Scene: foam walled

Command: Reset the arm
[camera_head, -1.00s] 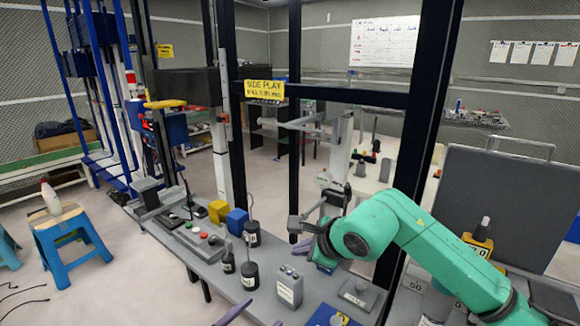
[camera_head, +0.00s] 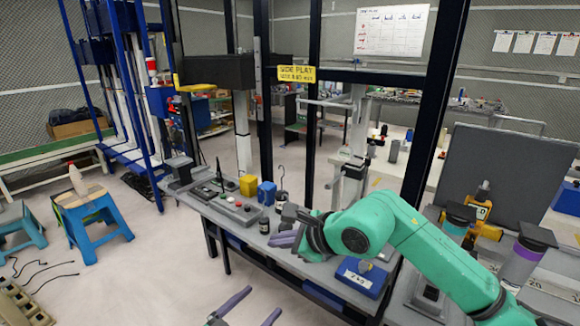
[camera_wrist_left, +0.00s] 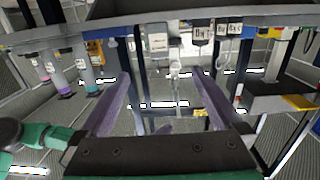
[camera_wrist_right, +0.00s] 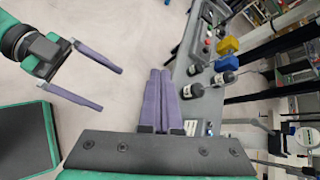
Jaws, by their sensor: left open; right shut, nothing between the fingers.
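My right gripper (camera_head: 288,238) is at the end of the green arm, over the front edge of the grey bench in the head view. Its purple fingers lie together with nothing between them, as the right wrist view (camera_wrist_right: 160,100) shows. My left gripper (camera_head: 246,310) shows only its purple fingers at the bottom of the head view, apart and empty over the floor. The left wrist view (camera_wrist_left: 163,95) shows its fingers spread wide. In the right wrist view, the left gripper (camera_wrist_right: 112,89) is open, clear of the right fingers.
The grey bench (camera_head: 225,221) carries a yellow block (camera_head: 248,185), a blue block (camera_head: 266,193), black weights and a blue box (camera_head: 362,279). Dark frame posts (camera_head: 312,130) rise behind it. A blue stool (camera_head: 92,224) stands left. Open floor (camera_head: 150,285) lies at lower left.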

